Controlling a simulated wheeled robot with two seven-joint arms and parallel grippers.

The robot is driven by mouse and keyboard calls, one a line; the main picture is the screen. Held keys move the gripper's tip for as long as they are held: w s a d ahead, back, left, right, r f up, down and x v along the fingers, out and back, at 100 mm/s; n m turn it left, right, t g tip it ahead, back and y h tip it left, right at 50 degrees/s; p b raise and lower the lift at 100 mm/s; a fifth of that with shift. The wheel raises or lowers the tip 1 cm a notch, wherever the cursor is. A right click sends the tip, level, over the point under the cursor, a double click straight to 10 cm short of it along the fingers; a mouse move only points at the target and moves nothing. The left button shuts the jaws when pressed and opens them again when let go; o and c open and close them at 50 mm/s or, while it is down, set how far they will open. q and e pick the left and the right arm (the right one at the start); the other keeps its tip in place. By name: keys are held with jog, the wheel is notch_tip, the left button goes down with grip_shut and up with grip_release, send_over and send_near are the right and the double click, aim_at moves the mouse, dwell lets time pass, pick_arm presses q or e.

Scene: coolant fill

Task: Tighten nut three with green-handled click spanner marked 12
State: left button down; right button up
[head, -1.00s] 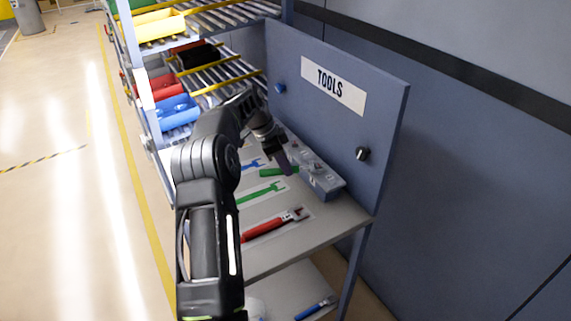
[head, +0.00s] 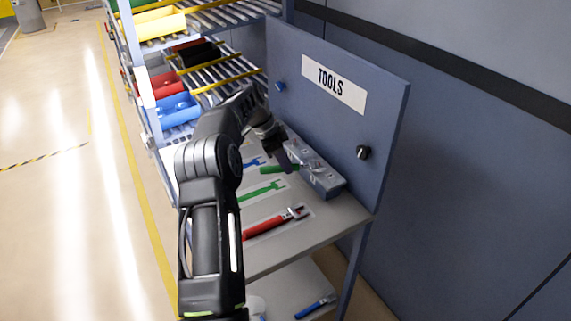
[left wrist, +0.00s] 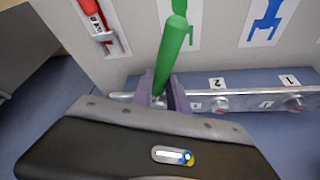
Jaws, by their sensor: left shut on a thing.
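My left gripper (head: 284,160) is shut on the green-handled spanner (head: 272,169), just beside the grey fixture block (head: 325,184) on the bench. In the left wrist view the green handle (left wrist: 172,50) rises between the gripper's purple fingers (left wrist: 160,92). The spanner's working end and its 12 mark are hidden or too small to read. The block (left wrist: 240,93) shows there with nut one (left wrist: 295,104) and nut two (left wrist: 220,104) by their number labels. The nut three position is hidden by the gripper, and I cannot tell whether the spanner touches a nut. My right gripper is not in view.
A red spanner (head: 266,227) lies on the bench, near a green spanner outline (head: 262,191) and a blue one (head: 252,163). The TOOLS panel (head: 385,115) stands upright behind the block. A rack with bins (head: 176,108) is at the back left. A blue-handled tool (head: 315,307) lies on the lower shelf.

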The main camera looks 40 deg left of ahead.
aim_at(294, 166)
pick_arm(q)
jog(key=shift+s+d+n+b, duration=0.2)
jog(key=shift+d+n+b, duration=0.1)
jog(key=shift+b, duration=0.55)
jog(key=shift+r, duration=0.15)
jog(key=shift+r+p, duration=1.4)
jog(key=shift+r, duration=1.5)
